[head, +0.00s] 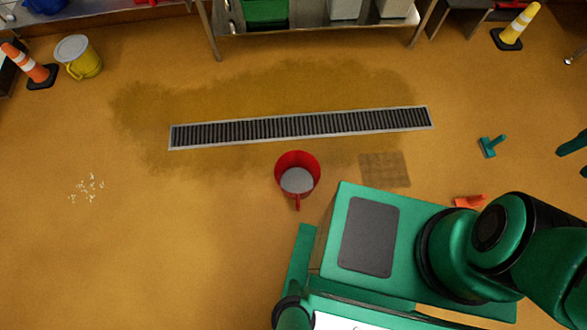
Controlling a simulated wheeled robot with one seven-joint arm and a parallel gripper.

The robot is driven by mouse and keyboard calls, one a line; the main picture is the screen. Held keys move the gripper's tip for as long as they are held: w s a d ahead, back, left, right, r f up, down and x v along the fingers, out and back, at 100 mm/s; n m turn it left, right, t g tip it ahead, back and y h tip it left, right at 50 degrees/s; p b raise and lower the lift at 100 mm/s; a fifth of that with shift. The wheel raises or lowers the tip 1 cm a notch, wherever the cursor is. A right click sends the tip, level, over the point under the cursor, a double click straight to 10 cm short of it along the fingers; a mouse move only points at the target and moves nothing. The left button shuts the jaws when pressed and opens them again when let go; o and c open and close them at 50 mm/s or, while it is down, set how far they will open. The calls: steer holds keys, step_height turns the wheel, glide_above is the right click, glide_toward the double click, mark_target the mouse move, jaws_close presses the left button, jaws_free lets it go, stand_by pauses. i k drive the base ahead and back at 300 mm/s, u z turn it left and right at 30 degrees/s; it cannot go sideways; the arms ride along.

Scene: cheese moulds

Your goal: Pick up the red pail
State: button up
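The red pail (298,174) stands upright on the floor in the head view, just below the middle of the drain. Its inside shows a pale grey bottom or content, and I cannot tell which. A red handle points towards me. My arm runs out of the picture at the right. Two dark green prongs at the right edge look like the fingertips of my gripper (570,158). They stand apart with nothing seen between them, far to the right of the pail. The rest of the gripper is cut off.
A drain grate (300,128) crosses wet floor. A brown mat (384,169) lies right of the pail. A green tool (491,146) and an orange-red item (469,201) lie further right. A yellow pail (80,58) and cones (33,68) (514,28) stand farther back. Pale crumbs (87,188) lie left.

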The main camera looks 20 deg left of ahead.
mark_target(297, 172)
steer(key=u, duration=0.1)
steer(key=k, duration=0.2)
steer(key=u, duration=1.35)
steer(key=k, duration=1.4)
steer(key=z, duration=0.3)
steer(key=i, duration=1)
